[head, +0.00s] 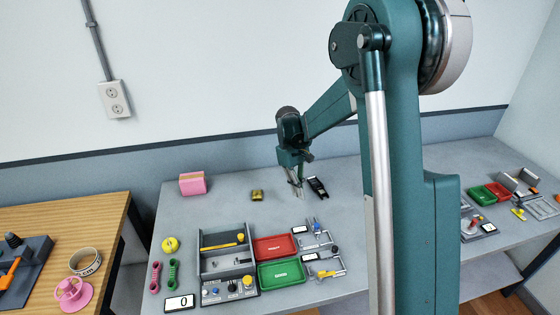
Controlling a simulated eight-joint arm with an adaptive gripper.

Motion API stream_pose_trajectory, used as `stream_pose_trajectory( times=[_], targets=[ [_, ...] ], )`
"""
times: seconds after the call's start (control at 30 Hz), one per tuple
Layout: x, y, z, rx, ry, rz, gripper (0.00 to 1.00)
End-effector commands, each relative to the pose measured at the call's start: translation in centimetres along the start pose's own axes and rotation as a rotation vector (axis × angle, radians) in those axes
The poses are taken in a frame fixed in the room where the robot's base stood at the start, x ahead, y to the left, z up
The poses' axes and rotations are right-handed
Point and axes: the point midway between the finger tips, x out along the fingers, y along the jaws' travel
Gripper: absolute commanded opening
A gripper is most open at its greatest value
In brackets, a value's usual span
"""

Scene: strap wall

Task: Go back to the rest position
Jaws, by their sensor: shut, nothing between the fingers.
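My gripper (298,186) hangs from my arm above the back part of the grey table (228,188). It points down and its fingers are together with nothing held. A small black object (317,187) lies on the table just right of the fingers. The fingertips are close to the table top, and I cannot tell whether they touch it.
A pink block (192,183) and a small yellow-and-black item (257,195) stand left of my gripper. In front are a grey box (226,262), a red tray (276,247) and a green tray (281,273). A wooden table (95,215) is at left. The wall is behind.

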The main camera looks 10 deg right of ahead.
Motion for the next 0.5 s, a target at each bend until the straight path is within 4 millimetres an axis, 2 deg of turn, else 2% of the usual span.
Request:
stream_pose_trajectory(
  times=[0.27, 0.5],
  targets=[
    [-0.5, -0.2, 0.4, 0.005, 0.009, 0.003, 0.00],
    [-2.4, -1.0, 2.0, 0.027, 0.047, 0.017, 0.00]
  ],
)
